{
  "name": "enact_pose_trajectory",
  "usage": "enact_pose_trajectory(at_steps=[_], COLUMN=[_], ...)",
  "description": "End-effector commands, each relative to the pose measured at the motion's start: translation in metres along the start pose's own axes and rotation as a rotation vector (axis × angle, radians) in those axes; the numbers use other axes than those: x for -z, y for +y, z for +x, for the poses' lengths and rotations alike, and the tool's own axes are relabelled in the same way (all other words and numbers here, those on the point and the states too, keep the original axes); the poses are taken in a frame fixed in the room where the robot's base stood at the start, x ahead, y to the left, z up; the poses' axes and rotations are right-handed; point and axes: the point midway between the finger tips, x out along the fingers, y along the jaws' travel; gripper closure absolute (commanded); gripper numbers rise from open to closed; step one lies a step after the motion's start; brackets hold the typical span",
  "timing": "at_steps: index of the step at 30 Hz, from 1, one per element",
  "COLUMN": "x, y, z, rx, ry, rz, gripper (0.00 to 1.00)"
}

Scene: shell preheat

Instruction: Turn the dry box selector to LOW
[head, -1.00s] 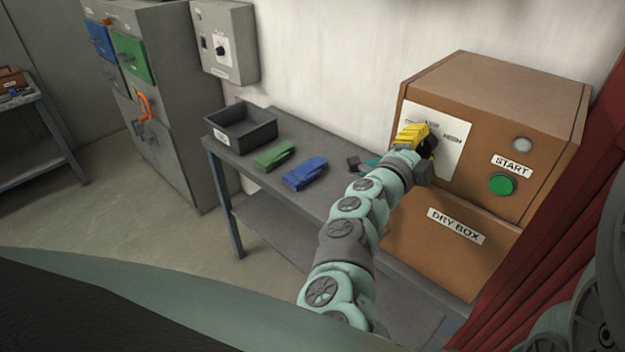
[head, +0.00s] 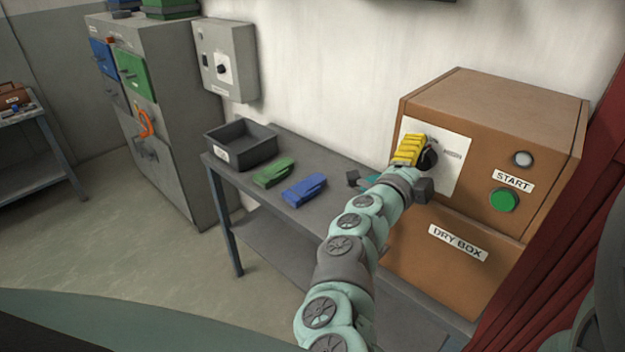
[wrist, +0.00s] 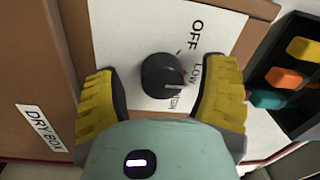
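The dry box (head: 455,275) is a brown cabinet at the right in the head view. Its black selector knob (wrist: 160,76) sits on a white panel (wrist: 135,25) in the wrist view. The panel reads OFF and LOW, plus a third label partly hidden by the knob.
A green START button (head: 504,200) and a round lamp (head: 523,159) are right of the panel. A bench to the left holds a dark tray (head: 240,146), a green clamp-like piece (head: 274,172) and a blue one (head: 304,189). A red curtain-like surface (head: 560,220) borders the right.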

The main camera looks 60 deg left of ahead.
Motion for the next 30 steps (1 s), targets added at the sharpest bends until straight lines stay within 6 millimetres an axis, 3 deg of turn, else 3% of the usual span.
enact_pose_trajectory(at_steps=[11, 30], x=[0.0, -0.001], y=[-0.001, 0.0], z=[-0.007, -0.11], rx=[0.001, 0.001], ry=[0.0, -0.004], rz=[0.0, -0.002], gripper=[0.27, 0.27])
